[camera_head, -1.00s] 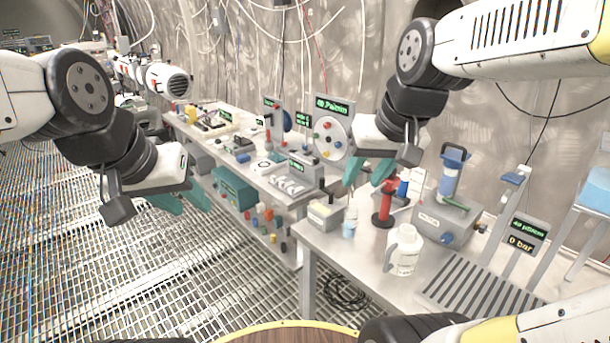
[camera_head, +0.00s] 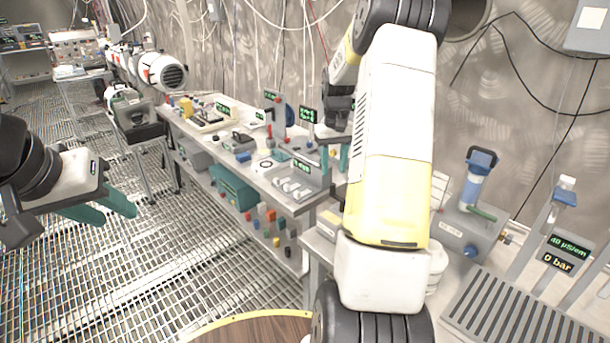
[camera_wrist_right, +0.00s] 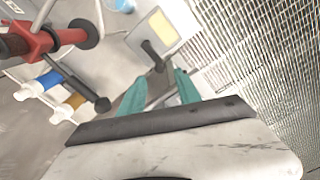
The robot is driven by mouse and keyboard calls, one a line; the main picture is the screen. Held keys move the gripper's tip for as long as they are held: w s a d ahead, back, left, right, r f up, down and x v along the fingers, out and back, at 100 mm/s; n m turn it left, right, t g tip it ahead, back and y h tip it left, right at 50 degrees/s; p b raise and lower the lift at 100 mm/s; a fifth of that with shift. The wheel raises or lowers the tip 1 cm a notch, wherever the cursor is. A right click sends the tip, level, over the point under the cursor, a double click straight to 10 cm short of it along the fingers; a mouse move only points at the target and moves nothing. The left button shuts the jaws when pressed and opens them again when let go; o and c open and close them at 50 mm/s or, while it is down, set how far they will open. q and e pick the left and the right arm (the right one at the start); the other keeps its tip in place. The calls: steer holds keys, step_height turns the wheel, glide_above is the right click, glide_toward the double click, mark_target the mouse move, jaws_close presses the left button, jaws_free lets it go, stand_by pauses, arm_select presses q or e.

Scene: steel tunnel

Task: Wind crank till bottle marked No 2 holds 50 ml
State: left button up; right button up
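My right gripper (camera_wrist_right: 162,85) is open, its teal fingers apart in the wrist view. Near and between its tips is a black-knobbed lever (camera_wrist_right: 153,56), perhaps the crank, by a grey box with a yellow panel (camera_wrist_right: 160,28); contact cannot be told. In the head view the right gripper (camera_head: 335,155) is by the bench, and my right arm hides much of the right table. A white jug (camera_head: 437,262) shows only partly behind that arm. No bottle marking No 2 is readable. My left gripper (camera_head: 118,212) is open and empty over the grating floor.
A red device with black knobs (camera_wrist_right: 45,42) and blue- and yellow-banded bottles (camera_wrist_right: 50,80) lie left in the wrist view. A blue-topped pump (camera_head: 475,180) and slatted rack (camera_head: 510,310) stand right. The bench (camera_head: 225,145) carries instruments. Grating floor at left is open.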

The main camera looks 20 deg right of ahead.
mark_target(333, 184)
step_height(333, 184, down, 7)
steer(key=shift+r, duration=0.1)
stand_by(0.3)
jaws_close()
